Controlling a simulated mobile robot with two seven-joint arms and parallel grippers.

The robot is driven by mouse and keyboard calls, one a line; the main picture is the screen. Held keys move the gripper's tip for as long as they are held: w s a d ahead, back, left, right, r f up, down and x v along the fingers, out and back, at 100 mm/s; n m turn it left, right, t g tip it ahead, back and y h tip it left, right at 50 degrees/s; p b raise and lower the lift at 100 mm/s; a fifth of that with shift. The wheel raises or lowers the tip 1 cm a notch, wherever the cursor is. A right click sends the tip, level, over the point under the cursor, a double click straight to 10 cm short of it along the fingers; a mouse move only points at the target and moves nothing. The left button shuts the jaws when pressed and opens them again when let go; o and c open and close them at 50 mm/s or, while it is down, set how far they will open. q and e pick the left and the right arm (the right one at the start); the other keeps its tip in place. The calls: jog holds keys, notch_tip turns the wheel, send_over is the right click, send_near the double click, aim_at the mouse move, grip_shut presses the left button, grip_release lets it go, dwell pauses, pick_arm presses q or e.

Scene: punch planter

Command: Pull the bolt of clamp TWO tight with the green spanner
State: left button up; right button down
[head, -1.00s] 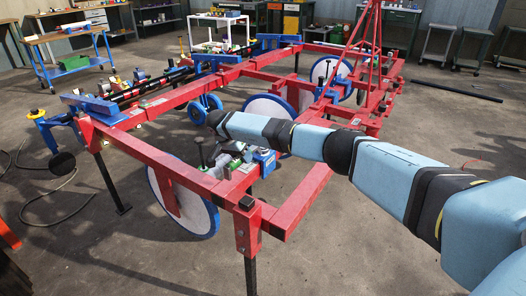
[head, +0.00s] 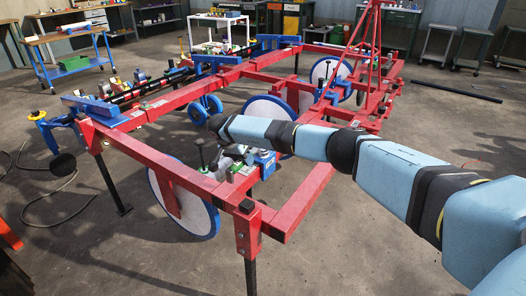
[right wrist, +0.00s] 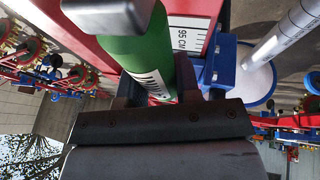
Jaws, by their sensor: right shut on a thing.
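A green spanner (right wrist: 145,62) with a white label on its handle fills the middle of the right wrist view. My right gripper (right wrist: 150,95) is shut on this green handle, close over the red beam. A blue clamp part (right wrist: 226,66) stands just right of the handle. In the head view, a blue block (head: 264,161) and small green and grey parts sit at the near red beam, below the end of my right arm. I cannot read a clamp number, and the spanner's jaw and the bolt cannot be made out. My left gripper is not in view.
The red frame (head: 190,182) stands on legs, with white discs (head: 270,112) and blue wheels on it. A workbench (head: 75,35) stands at the back left. The floor at the front right is free.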

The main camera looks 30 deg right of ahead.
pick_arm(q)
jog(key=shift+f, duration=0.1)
pick_arm(e)
jog(key=shift+r+p, duration=1.4)
jog(key=shift+r, duration=0.3)
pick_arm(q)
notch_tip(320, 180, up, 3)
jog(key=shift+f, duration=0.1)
pick_arm(e)
jog(key=shift+s+d+r+p, duration=0.1)
jog(key=shift+s+p, duration=0.05)
jog(key=shift+p, duration=0.25)
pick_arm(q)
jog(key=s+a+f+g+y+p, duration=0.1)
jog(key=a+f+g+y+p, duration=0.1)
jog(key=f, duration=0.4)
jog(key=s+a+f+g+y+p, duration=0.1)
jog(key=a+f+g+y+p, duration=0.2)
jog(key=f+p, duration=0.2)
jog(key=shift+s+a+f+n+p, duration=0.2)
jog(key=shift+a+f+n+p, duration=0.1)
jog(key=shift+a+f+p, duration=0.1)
pick_arm(e)
jog(key=s+d+n+t+y, duration=0.1)
jog(key=s+d+n+t, duration=0.3)
jog(key=d+n, duration=0.5)
jog(key=s+n, duration=0.2)
jog(key=shift+s+f+n+t+y, duration=0.2)
jog(key=shift+s+n+t+y, duration=0.1)
jog(key=shift+s+t+y, duration=0.1)
